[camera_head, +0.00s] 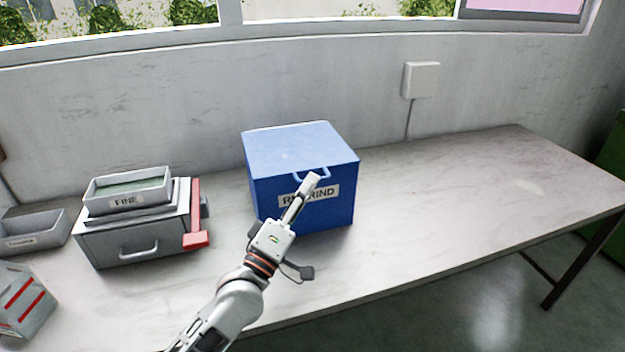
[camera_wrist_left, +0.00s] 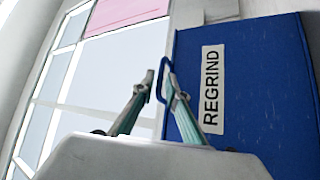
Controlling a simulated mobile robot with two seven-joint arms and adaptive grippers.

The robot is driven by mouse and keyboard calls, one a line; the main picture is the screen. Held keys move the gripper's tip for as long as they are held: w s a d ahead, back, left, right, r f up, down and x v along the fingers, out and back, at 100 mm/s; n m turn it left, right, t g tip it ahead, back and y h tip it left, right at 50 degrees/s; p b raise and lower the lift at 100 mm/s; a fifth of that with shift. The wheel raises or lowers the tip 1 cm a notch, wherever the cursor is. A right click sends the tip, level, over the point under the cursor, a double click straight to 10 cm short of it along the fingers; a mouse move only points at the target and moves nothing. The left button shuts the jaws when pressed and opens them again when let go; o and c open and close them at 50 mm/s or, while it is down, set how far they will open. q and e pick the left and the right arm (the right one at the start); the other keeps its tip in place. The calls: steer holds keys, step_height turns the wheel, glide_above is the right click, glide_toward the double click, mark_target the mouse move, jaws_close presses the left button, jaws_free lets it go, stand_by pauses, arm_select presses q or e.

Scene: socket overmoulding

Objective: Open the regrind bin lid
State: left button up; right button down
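The blue regrind bin (camera_head: 270,205) stands on the bench against the wall, a white REGRIND label on its front. Its flat blue lid (camera_head: 300,148) lies down on the bin, closed. A blue loop handle (camera_head: 298,177) sticks out at the lid's front edge. My left gripper (camera_head: 312,182) is at the right part of this handle and covers part of the label. My right gripper is not in view.
Left of the bin stands a grey box with a FINE tray (camera_head: 128,190) on top and a red lever (camera_head: 196,215) at its side. A grey tray (camera_head: 35,232) lies further left. The bench right of the bin is clear. A wall box (camera_head: 421,79) hangs behind.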

arm_select(q)
steer(key=shift+x, duration=0.85)
steer(key=shift+w+d+r, duration=0.1)
steer(key=shift+w, duration=0.1)
jaws_close()
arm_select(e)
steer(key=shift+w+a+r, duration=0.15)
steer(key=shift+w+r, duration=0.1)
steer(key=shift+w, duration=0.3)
